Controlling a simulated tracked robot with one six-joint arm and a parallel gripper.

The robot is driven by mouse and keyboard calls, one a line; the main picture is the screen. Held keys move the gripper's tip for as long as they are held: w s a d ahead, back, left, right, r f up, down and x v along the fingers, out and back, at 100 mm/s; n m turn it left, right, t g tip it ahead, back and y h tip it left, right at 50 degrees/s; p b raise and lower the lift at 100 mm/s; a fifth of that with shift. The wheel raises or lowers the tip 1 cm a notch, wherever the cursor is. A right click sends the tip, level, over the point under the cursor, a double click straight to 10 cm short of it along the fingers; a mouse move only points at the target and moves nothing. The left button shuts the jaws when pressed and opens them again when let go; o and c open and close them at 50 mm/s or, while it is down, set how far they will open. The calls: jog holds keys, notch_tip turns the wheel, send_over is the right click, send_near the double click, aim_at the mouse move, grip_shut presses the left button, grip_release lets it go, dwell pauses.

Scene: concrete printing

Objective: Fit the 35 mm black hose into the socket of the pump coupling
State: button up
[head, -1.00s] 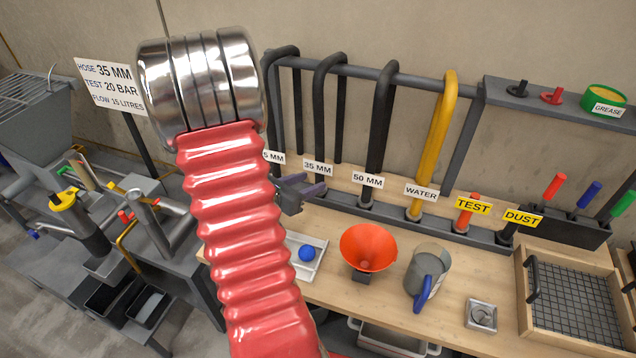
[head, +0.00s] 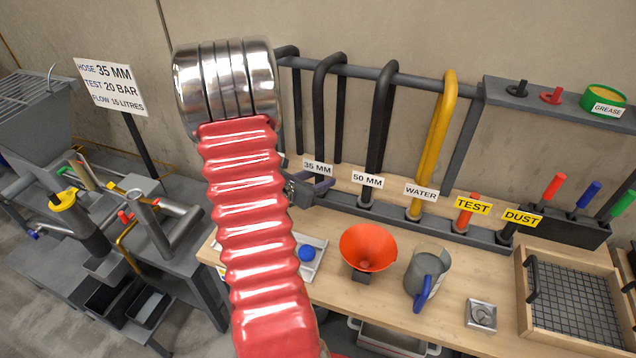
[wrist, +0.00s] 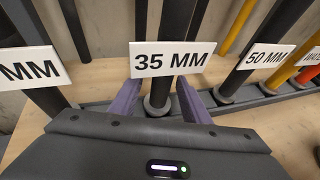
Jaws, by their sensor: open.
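The 35 mm black hose (head: 325,100) hangs over the rack's rail in the head view, its lower end behind the "35 MM" label (head: 317,168). In the wrist view, the hose (wrist: 160,88) stands upright behind its label, in a collar on the rail. My gripper (head: 326,187) is open; in the wrist view its purple fingers (wrist: 157,98) lie to the left and right of the hose's lower end, with nothing visibly gripped. My red ribbed arm covers part of the head view. A grey upright pipe stub (head: 146,210) stands on the left machine; I cannot tell whether it is the pump coupling.
The 50 mm hose (head: 378,120) and yellow water hose (head: 437,140) hang to the right. An orange funnel (head: 368,247), a grey jug (head: 428,262) and a sieve frame (head: 522,305) stand on the bench. A sign (head: 110,88) stands at the left.

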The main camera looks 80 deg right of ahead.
jog(key=shift+c, duration=0.3)
grip_shut()
dwell(0.6)
